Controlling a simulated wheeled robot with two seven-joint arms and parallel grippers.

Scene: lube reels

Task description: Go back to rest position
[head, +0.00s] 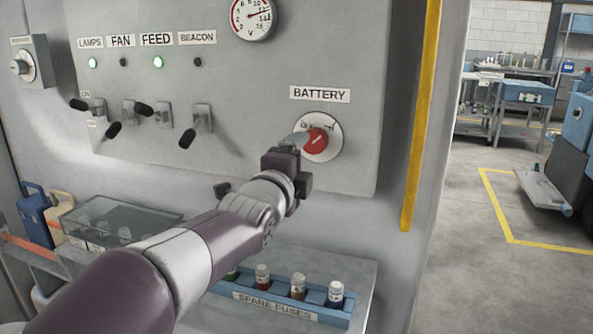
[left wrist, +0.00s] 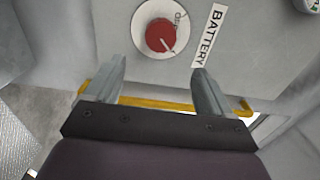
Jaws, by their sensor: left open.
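My left gripper (head: 297,140) reaches up to the grey panel, just in front of the red battery knob (head: 316,141). In the left wrist view the left gripper (left wrist: 158,88) is open, with nothing between its fingers. The red knob (left wrist: 161,35) is beyond the fingertips there, and a gap shows between them. The knob sits on a round white plate under the BATTERY label (head: 319,94). My right gripper is in neither view.
Toggle switches (head: 195,127) stick out of the panel (head: 240,80) at left. A shelf below holds a fuse rack (head: 285,300) and a clear bin (head: 115,220). A yellow strip (head: 420,120) runs along the panel's right edge. Open floor (head: 455,270) lies to the right.

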